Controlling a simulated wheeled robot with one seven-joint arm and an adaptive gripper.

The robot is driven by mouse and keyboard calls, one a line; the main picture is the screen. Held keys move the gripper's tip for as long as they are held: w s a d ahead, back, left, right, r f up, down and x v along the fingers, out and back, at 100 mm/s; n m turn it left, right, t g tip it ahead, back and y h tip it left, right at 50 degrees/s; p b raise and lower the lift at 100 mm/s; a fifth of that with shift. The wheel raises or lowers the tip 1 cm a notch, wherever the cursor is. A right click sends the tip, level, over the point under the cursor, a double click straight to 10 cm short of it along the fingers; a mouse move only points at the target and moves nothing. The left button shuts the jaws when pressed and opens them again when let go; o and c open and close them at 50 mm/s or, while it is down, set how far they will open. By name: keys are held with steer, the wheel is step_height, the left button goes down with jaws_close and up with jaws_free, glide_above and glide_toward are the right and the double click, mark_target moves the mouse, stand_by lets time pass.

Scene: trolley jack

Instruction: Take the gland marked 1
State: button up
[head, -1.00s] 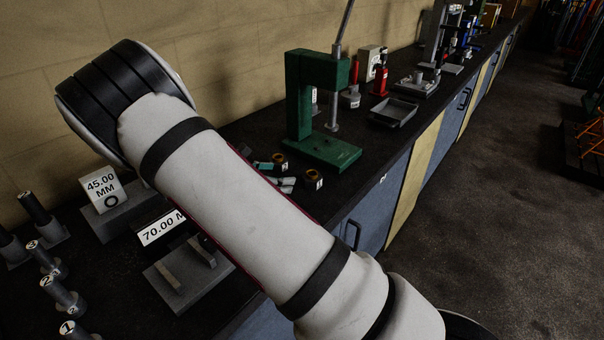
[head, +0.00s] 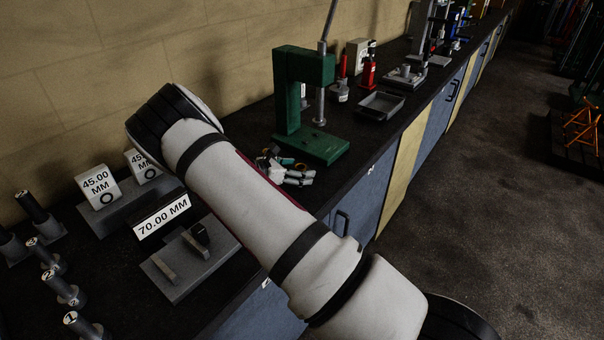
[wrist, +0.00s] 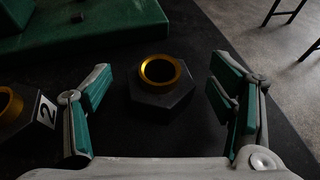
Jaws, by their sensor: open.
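A dark hexagonal gland with a gold ring (wrist: 161,84) lies on the bench in the middle of the wrist view. No number shows on its visible faces. A second gland (wrist: 10,112), with a tag reading 2, is at the left edge of that view. My gripper (wrist: 163,92) is open and empty, its two green-padded fingers on either side of the unnumbered gland with gaps between. In the head view my gripper (head: 292,174) is low by the green press, and it and my arm mostly hide the glands.
The green press (head: 310,146) stands just behind the glands, its base (wrist: 90,22) close to the fingers. A grey tray (head: 381,106) lies to the right. Gauge blocks, a 70.00 MM sign (head: 162,217) and numbered posts stand at left. The bench's front edge is near.

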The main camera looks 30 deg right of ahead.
steer(key=shift+d+f, duration=0.2)
steer(key=shift+d, duration=0.25)
steer(key=c, duration=1.7)
steer(key=shift+c, duration=0.3)
steer(key=shift+w+r, duration=0.1)
steer(key=shift+r, duration=0.05)
